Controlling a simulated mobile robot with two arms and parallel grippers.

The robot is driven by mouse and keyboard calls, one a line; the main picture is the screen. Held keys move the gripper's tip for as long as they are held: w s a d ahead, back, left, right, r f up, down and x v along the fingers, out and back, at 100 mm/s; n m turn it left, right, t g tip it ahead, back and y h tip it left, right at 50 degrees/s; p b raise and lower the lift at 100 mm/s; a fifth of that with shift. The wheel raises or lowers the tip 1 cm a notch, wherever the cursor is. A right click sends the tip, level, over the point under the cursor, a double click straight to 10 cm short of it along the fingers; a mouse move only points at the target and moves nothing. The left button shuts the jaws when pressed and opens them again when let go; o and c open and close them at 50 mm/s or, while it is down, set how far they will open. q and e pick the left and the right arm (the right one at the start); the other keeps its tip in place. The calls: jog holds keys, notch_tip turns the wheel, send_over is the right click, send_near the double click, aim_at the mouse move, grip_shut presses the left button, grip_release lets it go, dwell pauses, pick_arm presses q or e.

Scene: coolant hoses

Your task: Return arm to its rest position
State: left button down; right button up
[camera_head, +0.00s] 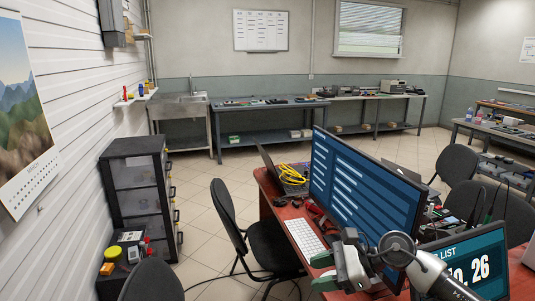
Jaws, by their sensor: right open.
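My right arm (415,262) comes in from the lower right, with its grey and white links over the red-brown desk (266,185). My right gripper (323,271) is at its end, near the front of the desk and beside the white keyboard (305,240). It is open, and I see nothing held between its fingers. My left arm and gripper are out of view. No coolant hose can be made out clearly.
A large monitor (365,185) stands just behind my right gripper. A second screen (470,265) is close to the arm at lower right. A laptop with yellow cable (291,174) lies at the desk's far end. A black chair (224,208) stands left. The floor beyond is clear.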

jog(key=s+a+r+m+t+y, duration=0.35)
jog(key=a+m+t+y, duration=0.3)
jog(key=m, duration=0.45)
jog(key=s+d+f+m+t+h, duration=0.1)
jog(key=s+d+f+m+h, duration=0.35)
jog(key=m, duration=0.75)
jog(key=s+d+f+m+t+h, duration=0.2)
jog(key=d+f+m+h, duration=0.3)
jog(key=m+h, duration=0.45)
jog(key=s+d+f+m+t+h, duration=0.1)
jog(key=s+d+f+m+h, duration=0.35)
jog(key=m, duration=0.85)
jog(key=s+d+f+m+g, duration=0.1)
jog(key=s+f+m+g, duration=0.25)
jog(key=s, duration=0.45)
jog(key=s+d+f+m+g, duration=0.1)
jog(key=s+f+m+g, duration=0.3)
jog(key=s, duration=0.4)
notch_tip(320, 180, down, 28)
jog(key=s+g, duration=0.3)
jog(key=s+d+f+g, duration=0.1)
jog(key=s+d+f, duration=0.1)
jog(key=s+f, duration=1.2)
jog(key=shift+s+d+f+n, duration=0.2)
jog(key=shift+s+n, duration=0.2)
jog(key=shift+s, duration=0.15)
